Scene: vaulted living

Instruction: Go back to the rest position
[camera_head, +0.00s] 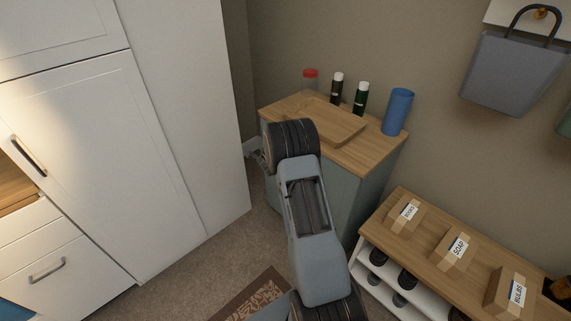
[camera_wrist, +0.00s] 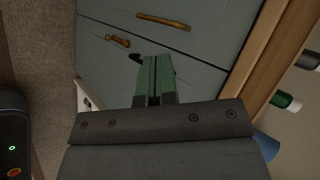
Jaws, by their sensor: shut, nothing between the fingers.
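My arm reaches forward from the bottom of the head view toward the grey-green cabinet (camera_head: 345,188). My gripper (camera_wrist: 155,80) shows in the wrist view with its green fingers together and nothing between them. It points at the cabinet's front, where brass handles (camera_wrist: 162,21) show. In the head view the gripper is mostly hidden behind my wrist, so its distance from the cabinet front is hard to tell.
On the cabinet top are a wooden tray (camera_head: 340,125), a red-lidded jar (camera_head: 310,76), two dark bottles and a blue cup (camera_head: 398,111). A low bench (camera_head: 417,251) with labelled boxes stands right. White cupboards (camera_head: 150,160) stand left. Carpet lies between.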

